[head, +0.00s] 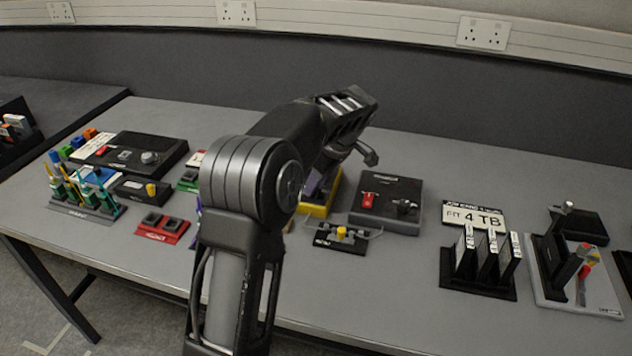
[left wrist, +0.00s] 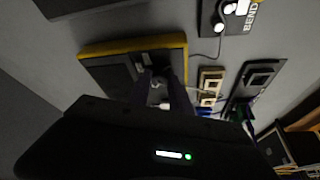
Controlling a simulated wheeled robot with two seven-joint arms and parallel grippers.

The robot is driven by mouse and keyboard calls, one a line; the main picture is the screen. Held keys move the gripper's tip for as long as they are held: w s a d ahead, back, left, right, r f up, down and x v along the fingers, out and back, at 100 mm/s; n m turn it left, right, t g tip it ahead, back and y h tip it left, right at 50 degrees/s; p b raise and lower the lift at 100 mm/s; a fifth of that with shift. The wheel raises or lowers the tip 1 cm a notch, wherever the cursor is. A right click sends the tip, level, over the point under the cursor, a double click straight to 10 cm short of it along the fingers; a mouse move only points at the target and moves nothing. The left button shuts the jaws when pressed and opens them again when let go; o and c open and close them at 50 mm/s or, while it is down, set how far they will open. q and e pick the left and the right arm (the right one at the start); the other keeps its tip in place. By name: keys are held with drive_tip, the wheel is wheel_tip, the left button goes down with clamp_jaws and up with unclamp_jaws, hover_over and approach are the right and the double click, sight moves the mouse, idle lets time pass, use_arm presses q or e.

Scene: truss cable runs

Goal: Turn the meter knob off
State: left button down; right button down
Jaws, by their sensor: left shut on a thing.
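The meter, a dark panel with a yellow rim (head: 318,209), sits mid-table in the head view, partly hidden by my left arm. In the left wrist view its dark face and yellow edge (left wrist: 108,47) show close up. My left gripper (left wrist: 160,92) reaches down over the face, with its two dark fingers on either side of a small pale knob (left wrist: 155,84). It is shut on the knob. The knob's pointer and the markings around it are too dark and too covered to read. My right gripper is in neither view.
A dark box with a red switch (head: 368,200) stands close to the right of the meter. A small black fixture with a yellow block and a cable (head: 341,238) lies in front. Black upright holders (head: 478,286) stand farther right. Left are several small fixtures and a black box (head: 135,155).

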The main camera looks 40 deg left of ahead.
use_arm(q)
drive_tip(key=c, duration=1.2)
unclamp_jaws()
drive_tip(key=v, duration=0.7)
drive_tip(key=shift+d+r, duration=0.15)
drive_tip(key=shift+r, duration=0.25)
